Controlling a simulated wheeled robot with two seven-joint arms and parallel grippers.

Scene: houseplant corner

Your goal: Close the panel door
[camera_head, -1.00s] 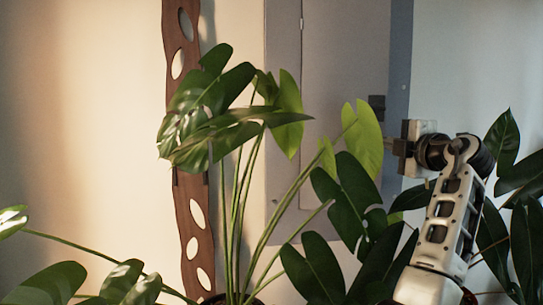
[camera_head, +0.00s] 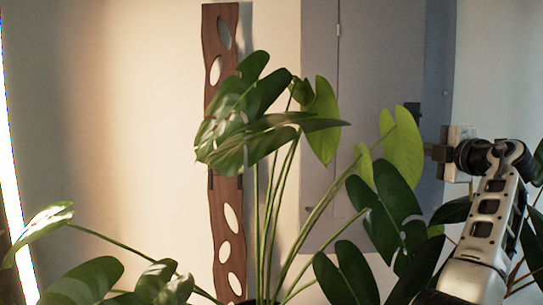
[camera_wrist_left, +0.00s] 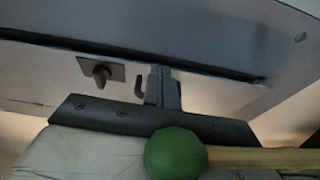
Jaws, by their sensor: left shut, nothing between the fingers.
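The grey panel door (camera_head: 385,60) is on the wall cabinet, partly hidden by leaves in the head view. It also shows close up in the left wrist view (camera_wrist_left: 215,95), with a dark gap (camera_wrist_left: 190,66) along one edge. A small plate with a knob (camera_wrist_left: 101,73) sits beside this gap. I cannot tell whether the door is fully shut. My left gripper (camera_head: 428,151) is at the cabinet's right side, below a dark fitting (camera_head: 412,110). Its closed, empty fingers (camera_wrist_left: 160,76) are near the gap; contact is unclear. My right gripper is not in view.
A large-leaved plant (camera_head: 270,125) stands before the cabinet, its leaves close to my arm. A brown perforated wooden board (camera_head: 225,185) stands against the wall. In the wrist view, a green ball (camera_wrist_left: 175,153) on a pale stick (camera_wrist_left: 260,157) lies close to the gripper.

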